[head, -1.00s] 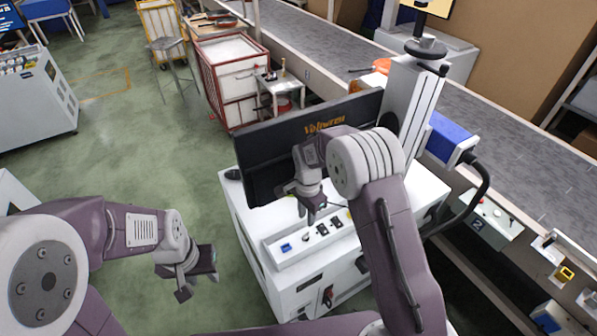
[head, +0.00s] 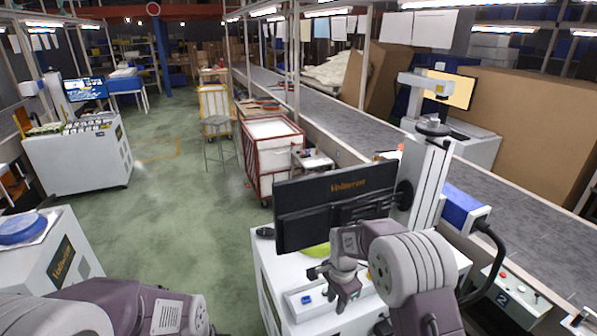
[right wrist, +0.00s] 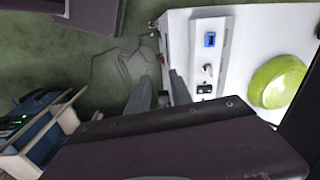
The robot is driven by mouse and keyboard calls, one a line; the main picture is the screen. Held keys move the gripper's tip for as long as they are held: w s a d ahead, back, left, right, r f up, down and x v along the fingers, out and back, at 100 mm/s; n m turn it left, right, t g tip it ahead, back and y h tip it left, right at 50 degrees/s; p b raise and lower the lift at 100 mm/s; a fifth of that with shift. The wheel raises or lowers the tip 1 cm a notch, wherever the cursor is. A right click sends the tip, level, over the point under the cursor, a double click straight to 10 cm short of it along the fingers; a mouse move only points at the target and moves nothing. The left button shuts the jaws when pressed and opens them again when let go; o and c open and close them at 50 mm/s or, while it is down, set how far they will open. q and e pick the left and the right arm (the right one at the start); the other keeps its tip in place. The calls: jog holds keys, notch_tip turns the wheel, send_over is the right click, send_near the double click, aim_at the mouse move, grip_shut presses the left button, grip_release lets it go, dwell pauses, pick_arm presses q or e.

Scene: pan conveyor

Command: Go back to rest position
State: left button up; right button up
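My right gripper (head: 335,290) is low in the head view, over the front panel of the white machine and in front of the dark monitor. In the right wrist view its two fingers (right wrist: 160,88) stand apart with nothing between them, so it is open and empty. My left forearm (head: 140,308) comes in at the lower left of the head view. Its gripper is cut off by the bottom edge of the picture.
The dark monitor (head: 335,205) stands on the white machine (head: 268,262). A green round dish (right wrist: 278,82) lies on the machine. The conveyor (head: 395,128) runs behind. A red-framed cart (head: 272,160) is further off. Green floor (head: 185,215) is free at left.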

jog(key=s+d+r+n, duration=0.1)
jog(key=s+d+r, duration=0.5)
jog(key=s+r, duration=0.15)
jog(key=s+d+f+n, duration=0.1)
jog(key=s+f+n, duration=0.2)
jog(key=s+n, duration=0.7)
jog(key=shift+s+d+f+n, duration=0.15)
jog(key=shift+s+f+n, duration=0.25)
jog(key=shift+s, duration=0.2)
